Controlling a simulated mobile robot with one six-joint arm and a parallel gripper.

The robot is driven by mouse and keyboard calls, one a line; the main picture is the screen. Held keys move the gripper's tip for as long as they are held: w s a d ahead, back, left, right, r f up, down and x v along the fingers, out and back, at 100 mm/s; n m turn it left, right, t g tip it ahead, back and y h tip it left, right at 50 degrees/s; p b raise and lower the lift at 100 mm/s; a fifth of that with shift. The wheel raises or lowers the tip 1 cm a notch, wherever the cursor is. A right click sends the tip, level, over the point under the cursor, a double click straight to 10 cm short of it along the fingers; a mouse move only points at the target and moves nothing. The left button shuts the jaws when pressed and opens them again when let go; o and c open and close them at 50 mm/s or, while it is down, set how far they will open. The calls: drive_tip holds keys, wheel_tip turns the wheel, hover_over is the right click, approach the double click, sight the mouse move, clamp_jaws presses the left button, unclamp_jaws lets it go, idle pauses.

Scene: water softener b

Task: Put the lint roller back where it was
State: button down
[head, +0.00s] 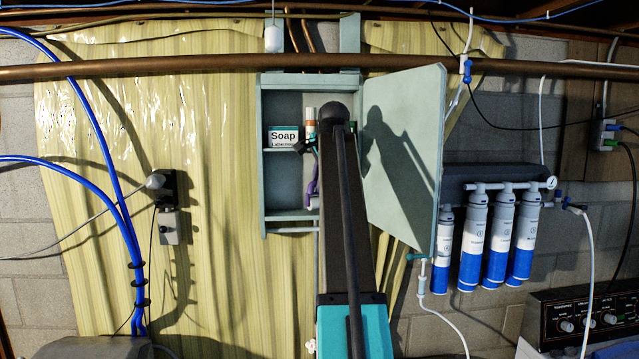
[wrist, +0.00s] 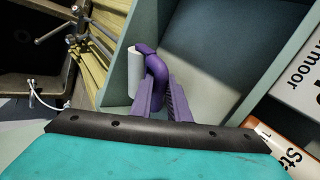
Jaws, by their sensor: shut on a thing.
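The lint roller has a curved purple handle (wrist: 156,68) and a white roll (wrist: 135,72). My gripper (wrist: 160,85) is shut on the purple handle in the wrist view. The roll sits beside the handle, close to a pale green wall edge of the cabinet; I cannot tell whether they touch. In the head view, part of the lint roller (head: 313,188) shows in front of the lower compartment of the open wall cabinet (head: 262,185), left of my arm. My arm hides the gripper there and the right part of the cabinet.
The cabinet door (head: 412,150) stands open to the right. A soap box (head: 284,137) and an orange-and-white item (head: 310,122) are on the upper shelf. A copper pipe (head: 180,68) crosses above. Water filters (head: 497,238) hang right of the door.

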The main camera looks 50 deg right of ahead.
drive_tip(key=shift+s+a+f, duration=0.1)
drive_tip(key=shift+s+f, duration=0.05)
drive_tip(key=shift+f, duration=0.3)
drive_tip(key=c, duration=2)
unclamp_jaws()
drive_tip(key=shift+f, duration=0.1)
drive_tip(key=shift+r, duration=0.7)
drive_tip(key=shift+b, duration=0.3)
drive_tip(key=b+v, duration=0.3)
drive_tip(key=v, duration=0.8)
drive_tip(key=shift+r, duration=0.4)
